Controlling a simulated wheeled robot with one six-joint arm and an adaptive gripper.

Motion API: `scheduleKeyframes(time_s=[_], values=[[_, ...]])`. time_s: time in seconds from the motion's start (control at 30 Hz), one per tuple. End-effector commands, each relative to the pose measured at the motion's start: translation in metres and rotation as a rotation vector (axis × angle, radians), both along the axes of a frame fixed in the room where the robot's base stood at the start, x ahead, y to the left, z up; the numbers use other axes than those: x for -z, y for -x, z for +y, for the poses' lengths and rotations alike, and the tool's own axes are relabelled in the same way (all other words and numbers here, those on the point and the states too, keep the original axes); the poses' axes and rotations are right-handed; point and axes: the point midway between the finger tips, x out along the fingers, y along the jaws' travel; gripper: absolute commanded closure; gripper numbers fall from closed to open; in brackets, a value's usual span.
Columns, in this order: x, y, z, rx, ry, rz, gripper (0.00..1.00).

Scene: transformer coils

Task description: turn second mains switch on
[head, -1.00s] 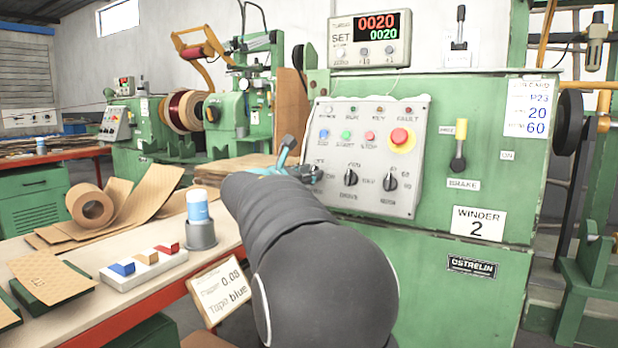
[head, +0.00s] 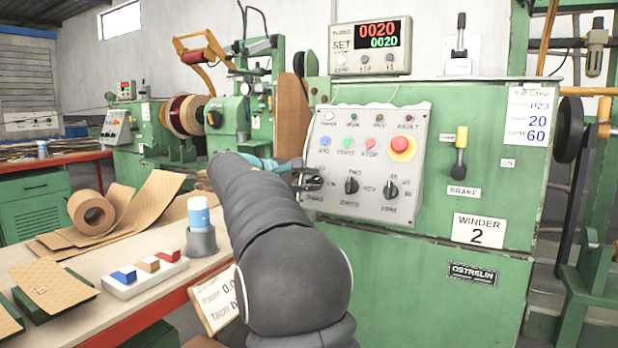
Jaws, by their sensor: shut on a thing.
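The control panel (head: 368,160) is on the green machine labelled Winder 2 (head: 480,229). Its mains switch (head: 315,184) is the leftmost dark rotary knob in the lower row, partly covered by my gripper. My gripper (head: 299,176), with teal parts, reaches the panel's left edge and is shut on the mains switch. My dark arm hides much of the gripper, and I cannot read the knob's exact angle. The lamp (head: 329,116) at the panel's upper left shows bright white.
Two more rotary knobs (head: 352,185) and a red emergency button (head: 401,145) are close to the right. A bench (head: 75,305) at left holds a grey cup with a blue-white tube (head: 198,212), coloured blocks and cardboard. A sign (head: 215,300) stands near my arm.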

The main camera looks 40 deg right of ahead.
Motion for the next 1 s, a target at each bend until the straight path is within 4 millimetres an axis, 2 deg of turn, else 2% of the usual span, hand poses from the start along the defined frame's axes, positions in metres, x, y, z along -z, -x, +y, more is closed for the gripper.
scheduleKeyframes(time_s=[0.4,1.0], values=[[-0.0021,-0.0004,-0.0011,0.102,-0.096,-0.236,1.0],[-0.001,-0.0002,-0.0016,0.135,-0.125,-0.307,1.0]])
